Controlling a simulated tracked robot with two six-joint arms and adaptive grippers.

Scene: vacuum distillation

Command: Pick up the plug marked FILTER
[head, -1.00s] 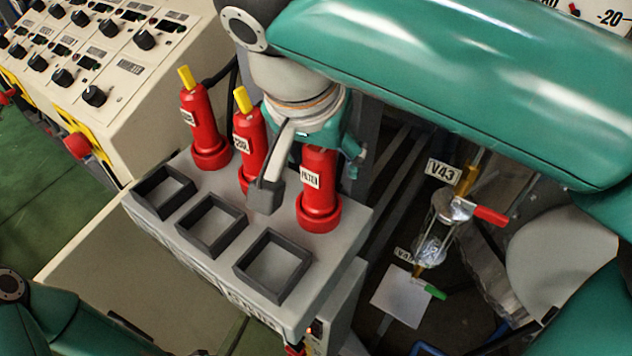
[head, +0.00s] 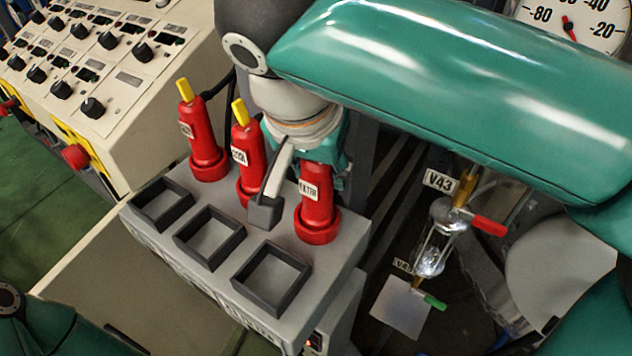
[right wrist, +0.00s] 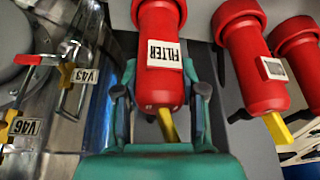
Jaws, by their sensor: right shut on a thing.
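The FILTER plug (head: 317,215) is a red, flanged cylinder with a white label, at the right end of the row on the grey box. My right gripper (head: 306,180) comes down over it from above, one grey finger on its left side. In the right wrist view, the FILTER plug (right wrist: 158,55) lies between the fingers of my right gripper (right wrist: 160,95), which is shut on it. Its yellow tip points towards the palm. The plug stands upright, its flange at the box top; I see no clear gap beneath. My left gripper is out of view.
Two similar red plugs, a middle one (head: 249,165) and a left one (head: 203,140), stand close by. Several dark square frames line the front of the grey box (head: 350,250). Valve V43 (head: 488,226) and glassware are at right; a control console (head: 150,110) is at left.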

